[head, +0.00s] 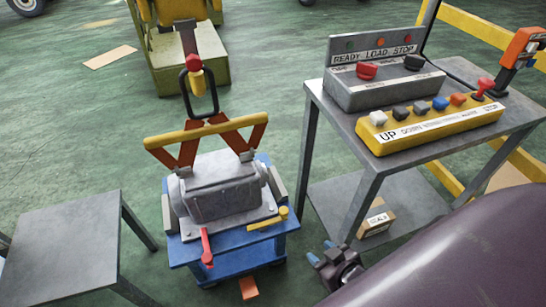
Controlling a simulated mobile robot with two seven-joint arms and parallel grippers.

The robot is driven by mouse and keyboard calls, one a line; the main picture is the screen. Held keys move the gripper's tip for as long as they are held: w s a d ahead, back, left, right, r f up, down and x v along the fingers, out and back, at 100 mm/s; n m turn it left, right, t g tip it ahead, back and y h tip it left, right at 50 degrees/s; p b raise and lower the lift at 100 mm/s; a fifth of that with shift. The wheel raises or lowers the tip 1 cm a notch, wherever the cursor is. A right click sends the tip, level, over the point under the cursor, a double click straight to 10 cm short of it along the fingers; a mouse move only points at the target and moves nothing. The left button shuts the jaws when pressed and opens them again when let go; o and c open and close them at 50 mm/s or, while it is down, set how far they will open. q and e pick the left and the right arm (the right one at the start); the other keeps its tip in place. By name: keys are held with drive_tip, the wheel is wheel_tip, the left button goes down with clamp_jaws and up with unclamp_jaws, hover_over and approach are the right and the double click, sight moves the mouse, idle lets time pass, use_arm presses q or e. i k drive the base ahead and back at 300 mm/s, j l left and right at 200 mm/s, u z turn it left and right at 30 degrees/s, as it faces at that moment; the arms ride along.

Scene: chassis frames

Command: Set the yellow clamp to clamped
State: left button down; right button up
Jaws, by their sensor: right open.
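The yellow clamp (266,223) is a short bar with a round end at its right. It lies along the front right edge of the grey plate on the blue cart (230,258). I cannot tell whether it presses on the plate. A red clamp (207,248) stands at the front left of the same plate, its handle pointing toward the front. A grey motor-like housing (220,190) sits on the plate behind both. My right gripper (321,252) is open and empty, to the right of the cart and apart from the yellow clamp. My left gripper is out of view.
An orange and yellow lifting frame (205,131) with a hook stands over the housing. A grey table (62,250) is at left. At right, a metal table (325,100) carries control boxes, with a carton (376,220) on its lower shelf. Green floor lies between.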

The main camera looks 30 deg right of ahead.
sight(283, 210)
drive_tip(key=z, duration=0.8)
